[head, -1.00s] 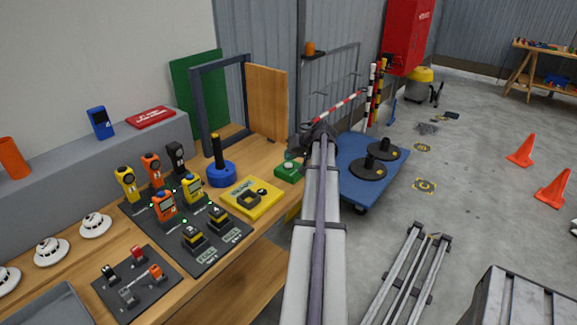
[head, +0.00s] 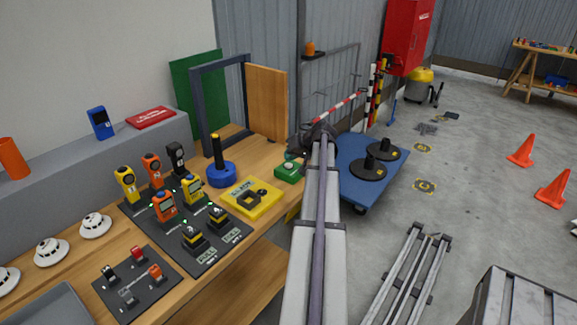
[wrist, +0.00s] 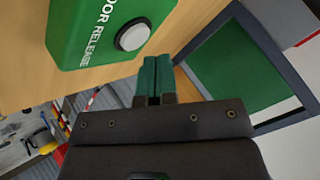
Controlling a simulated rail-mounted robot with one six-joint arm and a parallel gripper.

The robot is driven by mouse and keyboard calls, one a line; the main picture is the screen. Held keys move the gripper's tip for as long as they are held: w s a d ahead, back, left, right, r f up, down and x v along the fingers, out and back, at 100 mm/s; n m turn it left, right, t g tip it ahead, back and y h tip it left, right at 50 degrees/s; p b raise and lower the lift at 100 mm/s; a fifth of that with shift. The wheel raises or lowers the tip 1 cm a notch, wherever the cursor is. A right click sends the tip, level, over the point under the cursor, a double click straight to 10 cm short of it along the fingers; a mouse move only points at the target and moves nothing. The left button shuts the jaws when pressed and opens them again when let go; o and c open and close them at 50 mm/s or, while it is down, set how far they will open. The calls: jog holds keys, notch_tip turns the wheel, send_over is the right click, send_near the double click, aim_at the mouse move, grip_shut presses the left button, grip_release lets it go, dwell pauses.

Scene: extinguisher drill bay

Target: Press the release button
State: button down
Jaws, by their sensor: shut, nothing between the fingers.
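The release button is a round white button (wrist: 133,35) on a green box (wrist: 92,30) lettered "DOOR RELEASE" in the wrist view. In the head view the green box (head: 287,174) sits on the wooden bench near its right end. My gripper (wrist: 154,62) is shut and empty, its teal fingertips together. In the wrist view the tips show just below and right of the white button, with no contact visible. In the head view my gripper (head: 291,156) is just above the box and partly covers its top.
A grey door frame (head: 201,110) with a wooden door panel (head: 265,103) stands behind the box. A yellow block (head: 250,208) and a blue base with a black post (head: 221,175) lie to the left. A blue cart (head: 362,190) with black bases stands right of the bench.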

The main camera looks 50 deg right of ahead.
dwell(0.4)
jog(key=shift+f+b, duration=0.4)
